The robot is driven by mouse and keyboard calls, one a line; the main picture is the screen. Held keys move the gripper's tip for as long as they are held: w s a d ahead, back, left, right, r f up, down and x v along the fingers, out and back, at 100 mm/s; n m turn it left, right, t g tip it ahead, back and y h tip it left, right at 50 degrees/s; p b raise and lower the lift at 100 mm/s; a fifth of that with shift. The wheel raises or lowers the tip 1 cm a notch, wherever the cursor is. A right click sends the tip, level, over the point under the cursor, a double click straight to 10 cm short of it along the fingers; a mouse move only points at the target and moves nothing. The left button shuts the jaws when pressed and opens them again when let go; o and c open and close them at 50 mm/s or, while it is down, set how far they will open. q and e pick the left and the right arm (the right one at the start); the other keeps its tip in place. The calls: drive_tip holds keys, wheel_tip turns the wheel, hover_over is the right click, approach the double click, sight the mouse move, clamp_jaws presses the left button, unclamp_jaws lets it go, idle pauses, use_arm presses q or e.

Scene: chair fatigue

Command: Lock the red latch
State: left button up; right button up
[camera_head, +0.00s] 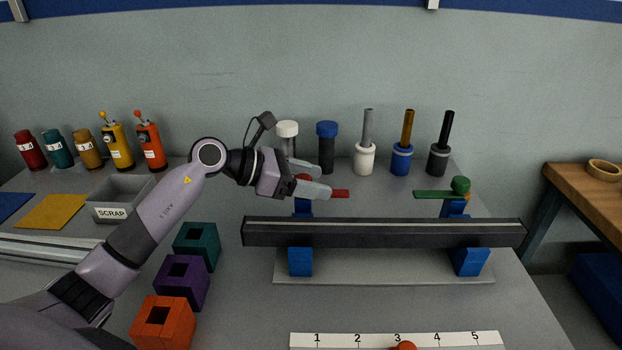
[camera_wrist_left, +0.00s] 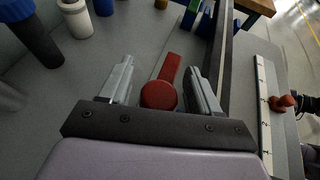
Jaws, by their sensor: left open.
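The red latch (camera_head: 340,193) is a flat red lever with a round red knob, on the left blue support (camera_head: 300,262) behind the dark beam (camera_head: 385,234). My left gripper (camera_head: 322,181) is open at the latch, and its fingers partly hide the knob in the head view. In the left wrist view, the red latch (camera_wrist_left: 168,72) lies between the two spread fingers of my left gripper (camera_wrist_left: 162,75), with a visible gap on each side. The lever points right along the beam in the head view.
A green latch (camera_head: 434,194) with a green knob sits at the right support. Several upright tools stand behind, including a blue-capped one (camera_head: 327,148). A numbered strip (camera_head: 360,340) lies in front. A scrap bin (camera_head: 119,193) and colored blocks (camera_head: 182,282) are left.

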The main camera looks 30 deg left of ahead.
use_arm(q)
clamp_jaws()
drive_tip(key=shift+a+m+b, duration=0.1)
drive_tip(key=shift+m+b, duration=0.2)
drive_tip(key=shift+b, duration=0.15)
idle(0.5)
